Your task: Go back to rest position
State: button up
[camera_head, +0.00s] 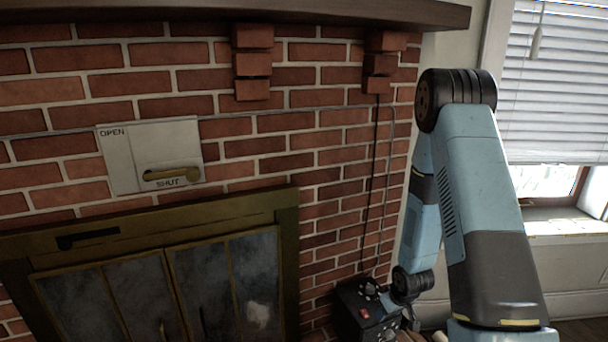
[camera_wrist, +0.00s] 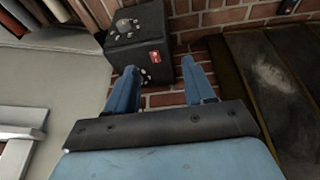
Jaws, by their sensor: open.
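My gripper (camera_wrist: 157,88) shows in the wrist view with its two blue fingers apart and nothing between them. A black box (camera_wrist: 138,40) with round knobs and a red switch stands beyond the fingertips, against the brick wall. In the head view my blue arm reaches up and bends down on the right, and its lower end is beside the black box (camera_head: 362,311). The gripper's fingers are hidden or out of the picture there. From these views I cannot tell whether a finger touches the box.
A brick wall (camera_head: 330,160) carries a metal OPEN/SHUT plate (camera_head: 150,155) with a brass handle at SHUT. Below it is a fireplace (camera_head: 160,280) with glass doors. A dark mantel (camera_head: 240,10) overhangs at the top. A window (camera_head: 550,90) with blinds is at the right.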

jog(key=s+r+m+t+h, duration=0.1)
jog(key=s+r+m+h, duration=0.15)
jog(key=r, duration=2.75)
jog(key=s+a+r+m, duration=0.1)
jog(key=s+r, duration=0.7)
jog(key=s, duration=0.2)
jog(key=s+a+r+t+y, duration=0.1)
jog(key=s+r, duration=0.7)
jog(key=s, duration=0.3)
jog(key=shift+s+a+r+m, duration=0.15)
jog(key=shift+a+r+m, duration=0.15)
jog(key=shift+r+m, duration=0.1)
jog(key=shift+y, duration=0.25)
jog(key=shift+c, duration=0.2)
